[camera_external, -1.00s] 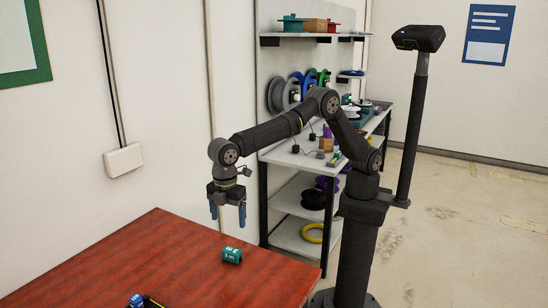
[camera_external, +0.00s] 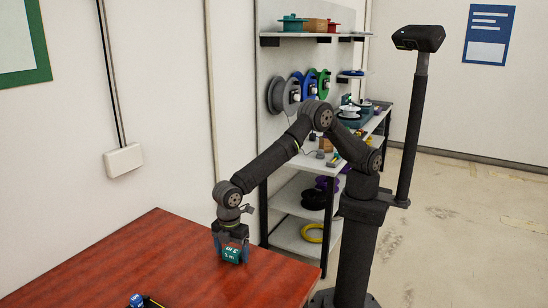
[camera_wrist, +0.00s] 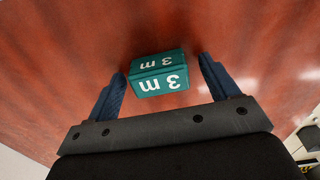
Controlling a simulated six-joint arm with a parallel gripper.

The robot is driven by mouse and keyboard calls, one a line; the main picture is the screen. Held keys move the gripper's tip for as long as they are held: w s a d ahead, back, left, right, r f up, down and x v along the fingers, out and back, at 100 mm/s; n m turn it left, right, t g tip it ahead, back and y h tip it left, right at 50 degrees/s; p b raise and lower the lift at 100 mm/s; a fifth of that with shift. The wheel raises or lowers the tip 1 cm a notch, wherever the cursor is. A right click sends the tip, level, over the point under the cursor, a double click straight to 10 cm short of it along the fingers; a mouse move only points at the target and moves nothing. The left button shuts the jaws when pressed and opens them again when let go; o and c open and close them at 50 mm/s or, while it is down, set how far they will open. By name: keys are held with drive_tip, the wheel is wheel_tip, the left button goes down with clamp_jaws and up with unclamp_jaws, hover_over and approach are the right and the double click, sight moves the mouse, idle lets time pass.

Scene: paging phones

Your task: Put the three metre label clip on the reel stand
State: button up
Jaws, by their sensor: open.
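The three metre label clip (camera_external: 231,254) is a small teal block marked "3 m" on the red-brown table. In the wrist view the clip (camera_wrist: 160,74) lies between the two blue fingertips, with gaps on both sides. My gripper (camera_external: 231,250) is open and lowered around the clip, pointing down. The wrist view shows my gripper (camera_wrist: 162,69) empty. On the bench behind, a white reel (camera_external: 349,112) sits by a teal base; I cannot tell whether this is the reel stand.
The red-brown table (camera_external: 130,255) is mostly clear. A blue and black item (camera_external: 140,300) lies at its front edge. Coloured spools (camera_external: 308,84) hang on the wall panel. Shelves (camera_external: 292,240) below the bench hold a yellow ring (camera_external: 312,232).

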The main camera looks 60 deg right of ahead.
sight(232, 250)
drive_tip(key=c, duration=1.1)
drive_tip(key=shift+r, duration=0.15)
wheel_tip(232, 250, up, 4)
drive_tip(key=shift+r, duration=0.1)
drive_tip(key=w+d+r, duration=0.2)
drive_tip(key=d, duration=0.1)
drive_tip(key=w+d+r, duration=0.2)
drive_tip(key=d, duration=0.1)
drive_tip(key=w+d+r, duration=0.2)
drive_tip(key=w+d, duration=0.1)
drive_tip(key=shift+d+r, duration=0.2)
drive_tip(key=shift+r, duration=0.1)
drive_tip(key=w+d+f+m, duration=0.5)
drive_tip(key=w+d, duration=0.4)
drive_tip(key=d, duration=0.4)
drive_tip(key=w+d+f+m, duration=0.4)
drive_tip(key=w+d+f, duration=0.2)
drive_tip(key=w+d, duration=0.5)
drive_tip(key=s+d+f+m, duration=0.1)
drive_tip(key=d+f+m, duration=0.1)
drive_tip(key=d, duration=0.8)
drive_tip(key=s+d+f+m, duration=0.1)
drive_tip(key=d+f+m, duration=0.2)
drive_tip(key=d, duration=0.8)
drive_tip(key=s+d+f+m, duration=0.1)
drive_tip(key=d+f+m, duration=0.2)
drive_tip(key=d, duration=0.7)
drive_tip(key=shift+s+d+f+m, duration=0.25)
drive_tip(key=shift+d+m, duration=0.15)
drive_tip(key=shift+m, duration=0.6)
